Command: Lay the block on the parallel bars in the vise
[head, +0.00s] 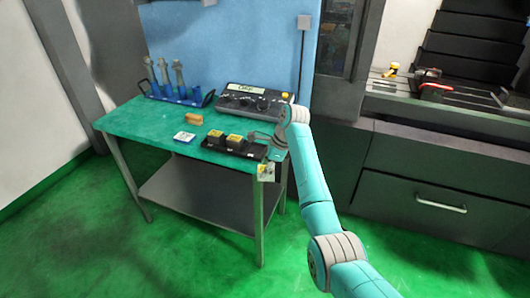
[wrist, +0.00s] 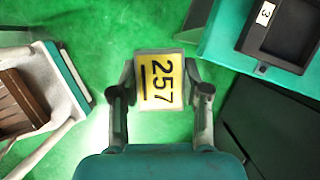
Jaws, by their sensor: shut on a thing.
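A block with a yellow top marked 257 (wrist: 160,82) is held between the two fingers of my gripper (wrist: 160,92) in the wrist view. In the head view my gripper (head: 267,163) and the small pale block (head: 266,174) are just off the front right corner of the green table, above the floor. The vise (head: 432,88), dark with a red part, stands on the machine bed at the right of the head view, well away from my gripper. The parallel bars cannot be made out.
The green table (head: 150,128) bears a black tray (head: 245,152) with two yellow-topped blocks; pocket 3 (wrist: 285,28) is empty. Also there are a blue tool rack (head: 180,97), control box (head: 250,101), brush-like item (head: 194,119) and white card (head: 184,137). A drawer cabinet (head: 420,185) stands below the machine bed.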

